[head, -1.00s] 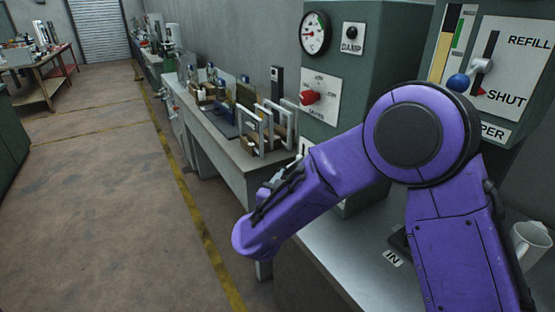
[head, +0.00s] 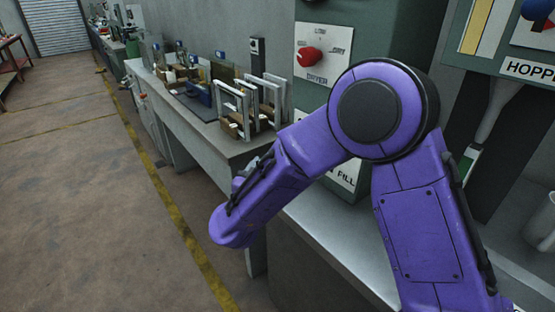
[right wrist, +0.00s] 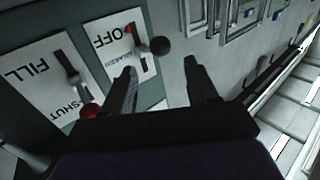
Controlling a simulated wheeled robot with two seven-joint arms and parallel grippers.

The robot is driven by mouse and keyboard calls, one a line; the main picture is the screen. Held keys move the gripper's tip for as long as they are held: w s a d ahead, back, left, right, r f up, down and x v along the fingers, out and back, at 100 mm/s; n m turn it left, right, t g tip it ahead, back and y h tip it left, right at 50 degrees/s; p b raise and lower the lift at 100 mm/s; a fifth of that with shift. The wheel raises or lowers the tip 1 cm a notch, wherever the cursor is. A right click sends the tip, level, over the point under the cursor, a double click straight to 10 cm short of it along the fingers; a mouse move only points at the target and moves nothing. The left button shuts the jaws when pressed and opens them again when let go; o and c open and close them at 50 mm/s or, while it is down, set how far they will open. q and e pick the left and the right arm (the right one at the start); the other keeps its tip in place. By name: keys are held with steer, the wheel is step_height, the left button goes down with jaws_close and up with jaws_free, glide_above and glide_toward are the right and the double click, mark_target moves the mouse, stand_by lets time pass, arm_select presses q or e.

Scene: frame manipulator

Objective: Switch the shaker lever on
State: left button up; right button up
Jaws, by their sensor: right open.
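In the right wrist view, the shaker lever (right wrist: 148,49) has a black ball knob and sits on a white plate (right wrist: 108,63) marked OFF, with a small red mark. The view is upside down, and the lever stands crosswise to the plate's slot. My right gripper (right wrist: 159,65) is open and empty. Its fingertips are just below the lever in that view, and the knob appears between them; I cannot tell whether they touch. In the head view my purple right arm hides this gripper and the lever. My left gripper is not in view.
A second lever with a red knob (right wrist: 88,110) sits beside the shaker plate, on a FILL/SHUT plate (right wrist: 47,87). In the head view, a red dryer dial (head: 311,56) is on the green machine. A bench (head: 220,145) with framed parts stands left, with open floor beyond.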

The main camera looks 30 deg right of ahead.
steer(key=x, duration=0.7)
steer(key=p+x, duration=0.1)
steer(key=x, duration=0.2)
steer(key=shift+w+d+f, duration=0.15)
steer(key=shift+d+f, duration=0.05)
steer(key=shift+f, duration=0.1)
jaws_close()
